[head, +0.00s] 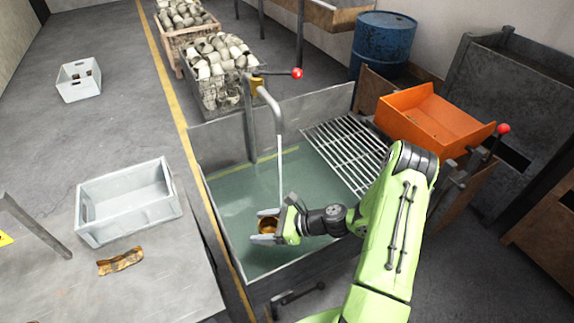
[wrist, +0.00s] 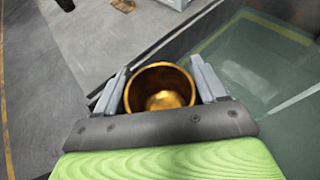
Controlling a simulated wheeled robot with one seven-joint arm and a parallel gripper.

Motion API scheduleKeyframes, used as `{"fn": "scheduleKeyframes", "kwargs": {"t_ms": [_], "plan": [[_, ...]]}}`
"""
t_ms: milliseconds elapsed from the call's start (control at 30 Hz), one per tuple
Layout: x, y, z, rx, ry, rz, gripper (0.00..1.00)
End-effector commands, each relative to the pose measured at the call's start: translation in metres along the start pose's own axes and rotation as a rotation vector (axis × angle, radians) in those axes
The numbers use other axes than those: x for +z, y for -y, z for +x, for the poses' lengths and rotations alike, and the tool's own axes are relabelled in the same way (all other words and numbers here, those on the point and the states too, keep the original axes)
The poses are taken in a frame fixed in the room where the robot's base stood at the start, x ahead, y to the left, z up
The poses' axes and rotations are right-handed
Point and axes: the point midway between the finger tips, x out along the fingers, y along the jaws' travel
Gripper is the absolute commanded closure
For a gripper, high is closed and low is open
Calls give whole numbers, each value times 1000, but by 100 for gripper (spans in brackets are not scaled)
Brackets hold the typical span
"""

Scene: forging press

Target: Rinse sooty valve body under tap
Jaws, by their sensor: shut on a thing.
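My gripper (head: 268,227) is shut on the valve body (head: 267,226), over the water of the wash basin (head: 240,257). In the wrist view the valve body (wrist: 160,88) sits between both fingers. It looks like a shiny brass-coloured cup with its open end facing the camera and a darker inside. The tap (head: 268,98) is a grey bent pipe with a red-knobbed lever (head: 297,74). A pale, thin stream (head: 280,165) runs straight down from its spout to the gripper and valve body. Whether the water meets the valve body or passes just beside it, I cannot tell.
A metal grate (head: 347,150) lies across the basin's right side, with an orange tray (head: 432,117) beyond. A grey crate (head: 128,203) and a brown rag-like piece (head: 121,261) are on the left table. Wire bins of parts (head: 222,85) and a blue drum (head: 383,43) stand behind.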

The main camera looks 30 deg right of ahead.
Motion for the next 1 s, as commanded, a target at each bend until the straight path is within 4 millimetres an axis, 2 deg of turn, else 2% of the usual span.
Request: {"fn": "scheduleKeyframes", "kwargs": {"t_ms": [367,1000], "plan": [[-3,2,-9,0,2,-1,77],[2,0,2,0,2,0,77]]}}
